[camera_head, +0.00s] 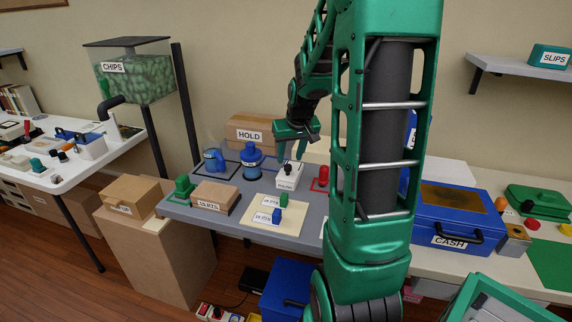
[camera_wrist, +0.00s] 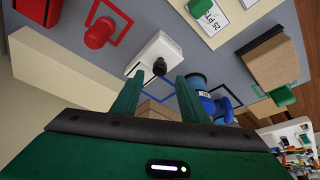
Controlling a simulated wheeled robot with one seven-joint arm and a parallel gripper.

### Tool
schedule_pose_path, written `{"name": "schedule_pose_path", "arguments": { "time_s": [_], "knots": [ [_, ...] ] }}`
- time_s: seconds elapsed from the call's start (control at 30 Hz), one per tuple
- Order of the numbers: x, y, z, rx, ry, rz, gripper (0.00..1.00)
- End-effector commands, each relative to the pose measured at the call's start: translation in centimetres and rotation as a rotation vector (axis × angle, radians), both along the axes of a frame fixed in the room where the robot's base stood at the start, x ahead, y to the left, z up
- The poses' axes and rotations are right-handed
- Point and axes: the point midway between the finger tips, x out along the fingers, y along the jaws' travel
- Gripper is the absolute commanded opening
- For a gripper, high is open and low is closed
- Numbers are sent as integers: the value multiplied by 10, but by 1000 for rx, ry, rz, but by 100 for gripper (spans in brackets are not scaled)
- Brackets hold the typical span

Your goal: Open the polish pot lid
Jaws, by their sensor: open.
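A small white box-shaped pot (camera_head: 287,180) stands on the grey table, with a label on its front too small to read surely; I take it for the polish pot. In the wrist view the white pot (camera_wrist: 153,50) has a dark round knob (camera_wrist: 159,67) on it. Its lid looks shut, though the seam does not show clearly. My gripper (camera_head: 291,153) hangs just above the pot, pointing down. In the wrist view my gripper (camera_wrist: 158,78) is open and empty, with the knob seen between and just beyond the fingertips. I cannot tell whether they touch it.
Blue pots (camera_head: 252,157) stand left of the white pot, before a cardboard HOLD box (camera_head: 250,130). A cream card (camera_head: 275,214) with green and blue pieces lies in front. The blue CASH box (camera_head: 455,212) is farther right.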

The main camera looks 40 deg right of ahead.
Motion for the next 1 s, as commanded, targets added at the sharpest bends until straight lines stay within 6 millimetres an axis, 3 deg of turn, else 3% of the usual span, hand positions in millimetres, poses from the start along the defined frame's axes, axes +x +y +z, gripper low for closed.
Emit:
{"name": "schedule_pose_path", "arguments": {
  "time_s": [0.1,0.3,0.7,0.73,0.9,1.0],
  "knots": [
    [6,-3,-18,2,3,-1,40],
    [13,-7,-37,1,2,0,40],
    [15,-7,-42,0,0,0,40],
    [15,-7,-42,0,0,0,38],
    [15,-7,-42,0,0,0,0],
    [15,-7,-42,0,0,0,0]
  ]
}}
